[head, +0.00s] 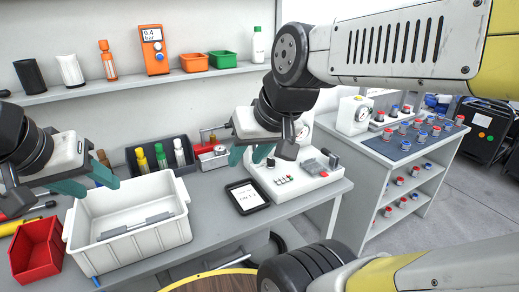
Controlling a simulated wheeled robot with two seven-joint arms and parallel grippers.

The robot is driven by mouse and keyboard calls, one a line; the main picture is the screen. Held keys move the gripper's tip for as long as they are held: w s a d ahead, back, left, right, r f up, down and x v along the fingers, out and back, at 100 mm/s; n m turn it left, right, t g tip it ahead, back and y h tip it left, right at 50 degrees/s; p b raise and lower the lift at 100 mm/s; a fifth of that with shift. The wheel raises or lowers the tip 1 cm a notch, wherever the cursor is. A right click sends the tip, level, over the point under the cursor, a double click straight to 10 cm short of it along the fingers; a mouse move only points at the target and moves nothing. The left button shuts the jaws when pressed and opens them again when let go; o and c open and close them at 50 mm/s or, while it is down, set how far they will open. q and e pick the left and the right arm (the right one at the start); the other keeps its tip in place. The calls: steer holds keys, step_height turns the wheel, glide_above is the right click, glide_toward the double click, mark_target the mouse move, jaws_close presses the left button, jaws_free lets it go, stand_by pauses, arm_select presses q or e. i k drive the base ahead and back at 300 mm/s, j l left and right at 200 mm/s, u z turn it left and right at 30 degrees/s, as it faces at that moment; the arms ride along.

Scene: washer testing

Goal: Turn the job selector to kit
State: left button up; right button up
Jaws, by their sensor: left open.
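A white test unit (310,184) stands on the bench at centre right, with a row of small buttons, grey blocks and a small dark knob (270,162) on top. I cannot tell which part is the job selector, and no marking for kit is readable. My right gripper (250,154) is above the bench at the unit's left back edge, its teal fingertips apart and nothing between them. Its wrist covers part of the unit. My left gripper (87,182) is open and empty over the back left of the white bin, far from the unit.
A white bin (185,230) holding grey bars and a red bin (36,262) stand on the left. A dark tray (140,172) with bottles is behind. A side table (405,158) with red and blue parts is at right.

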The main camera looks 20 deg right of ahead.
mark_target(271, 162)
steer(key=z, duration=1)
